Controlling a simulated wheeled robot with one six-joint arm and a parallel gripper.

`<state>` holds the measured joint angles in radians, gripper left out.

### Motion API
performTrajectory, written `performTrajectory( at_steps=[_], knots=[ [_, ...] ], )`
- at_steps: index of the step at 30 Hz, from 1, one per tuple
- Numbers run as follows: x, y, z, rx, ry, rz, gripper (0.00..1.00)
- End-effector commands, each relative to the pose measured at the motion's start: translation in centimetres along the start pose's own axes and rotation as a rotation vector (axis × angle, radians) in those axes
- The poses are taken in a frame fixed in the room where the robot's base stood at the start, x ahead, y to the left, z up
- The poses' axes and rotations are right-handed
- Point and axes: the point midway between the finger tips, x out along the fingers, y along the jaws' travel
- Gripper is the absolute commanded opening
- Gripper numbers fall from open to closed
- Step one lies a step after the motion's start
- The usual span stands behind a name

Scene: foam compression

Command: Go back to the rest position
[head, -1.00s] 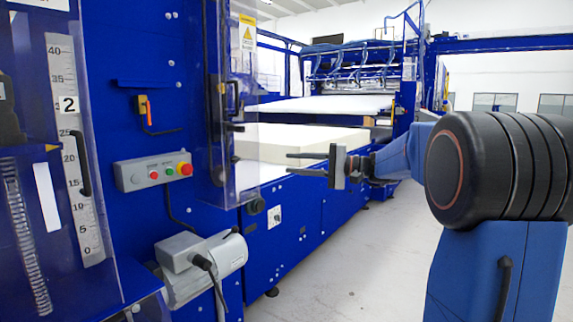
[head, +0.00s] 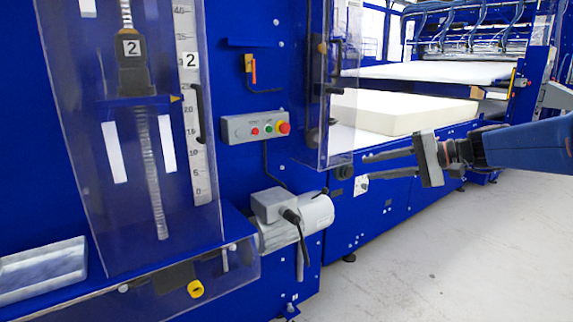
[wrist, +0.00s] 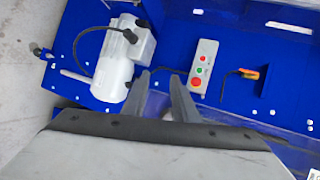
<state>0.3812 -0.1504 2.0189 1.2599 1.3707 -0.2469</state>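My gripper (head: 362,167) reaches in from the right in the head view, its two fingers pointing left and set apart with nothing between them. It hangs in the air in front of the blue machine (head: 345,240), to the right of the control box and the grey motor. In the wrist view the two fingers (wrist: 164,95) also show apart and empty. The control box (head: 255,127) with red and green buttons is on the machine's front, and it also shows in the wrist view (wrist: 204,66).
A grey motor (head: 292,222) juts out below the control box. A clear guard (head: 345,75) stands between them and a white foam block (head: 405,112) on the machine bed. A grey tray (head: 42,270) is at the lower left. The pale floor (head: 430,275) at lower right is clear.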

Motion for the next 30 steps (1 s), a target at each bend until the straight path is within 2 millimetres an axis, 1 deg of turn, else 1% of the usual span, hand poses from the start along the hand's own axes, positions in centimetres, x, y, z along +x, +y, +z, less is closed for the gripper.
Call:
performTrajectory(
  at_steps=[1,2,3,5,6,9,11,12,15,21,24,27,30],
  knots=[
    [0.6,1.1,2.5,-0.017,-0.014,0.061,0.26],
    [0.8,1.9,3.6,-0.026,-0.019,0.099,0.26],
    [1.0,3.0,5.2,-0.039,-0.026,0.149,0.26],
    [1.1,4.8,7.5,-0.060,-0.034,0.223,0.26],
    [1.2,5.9,8.9,-0.078,-0.038,0.272,0.26],
    [0.8,8.9,12.3,-0.125,-0.044,0.392,0.26],
    [0.4,10.7,14.1,-0.157,-0.045,0.461,0.26],
    [0.0,11.9,15.3,-0.179,-0.045,0.507,0.26],
    [-1.1,14.9,17.8,-0.243,-0.039,0.618,0.26],
    [-4.0,20.5,21.6,-0.396,-0.014,0.822,0.26],
    [-5.7,22.9,22.9,-0.479,0.006,0.911,0.26],
    [-7.2,24.9,23.6,-0.554,0.025,0.984,0.26],
    [-8.2,26.2,24.0,-0.613,0.042,1.033,0.26]
  ],
)
